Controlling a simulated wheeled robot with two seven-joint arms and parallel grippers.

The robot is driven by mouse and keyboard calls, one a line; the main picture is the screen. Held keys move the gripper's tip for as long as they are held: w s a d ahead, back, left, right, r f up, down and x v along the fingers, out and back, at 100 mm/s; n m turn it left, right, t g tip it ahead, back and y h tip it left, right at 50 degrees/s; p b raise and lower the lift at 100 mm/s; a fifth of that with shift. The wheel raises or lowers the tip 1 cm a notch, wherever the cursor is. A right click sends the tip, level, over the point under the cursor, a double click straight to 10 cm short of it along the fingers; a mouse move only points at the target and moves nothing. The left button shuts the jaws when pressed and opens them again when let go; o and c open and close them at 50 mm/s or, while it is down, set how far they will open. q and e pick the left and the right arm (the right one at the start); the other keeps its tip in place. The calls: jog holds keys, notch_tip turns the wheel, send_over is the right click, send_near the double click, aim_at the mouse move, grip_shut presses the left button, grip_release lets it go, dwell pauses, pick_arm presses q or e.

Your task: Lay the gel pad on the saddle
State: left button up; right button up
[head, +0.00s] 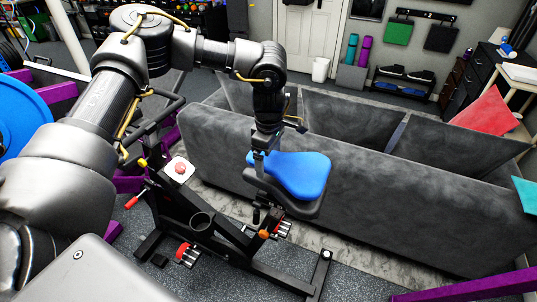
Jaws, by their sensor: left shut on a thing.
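The blue gel pad (301,177) is over the black saddle (294,207) of the exercise bike, right of the picture's middle. The pad lies roughly flat and covers most of the saddle's top; the saddle's dark edge shows along the near side. I cannot tell whether the pad fully touches the saddle. My left gripper (262,160) points down at the pad's left end and is shut on it. Its fingertips are partly hidden. My right gripper is not in view.
A grey sofa (400,170) stands right behind the bike. The bike's handlebar (165,112) and the white panel with a red knob (179,170) are left of the saddle. Purple rack bars (470,287) are at the lower right. Grey floor (370,255) is clear right of the bike.

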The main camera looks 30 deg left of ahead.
pick_arm(q)
jog(key=shift+f+b, duration=0.95)
jog(key=shift+f, duration=1.45)
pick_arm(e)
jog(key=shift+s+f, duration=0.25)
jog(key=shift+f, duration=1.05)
pick_arm(q)
jog(key=shift+f, duration=0.4)
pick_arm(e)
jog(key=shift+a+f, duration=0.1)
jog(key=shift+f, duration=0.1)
pick_arm(q)
jog(key=o, duration=0.8)
jog(key=shift+c, duration=0.2)
notch_tip(320, 180, up, 10)
jog(key=shift+f+b, duration=0.2)
jog(key=shift+b, duration=0.55)
jog(key=shift+r, duration=0.65)
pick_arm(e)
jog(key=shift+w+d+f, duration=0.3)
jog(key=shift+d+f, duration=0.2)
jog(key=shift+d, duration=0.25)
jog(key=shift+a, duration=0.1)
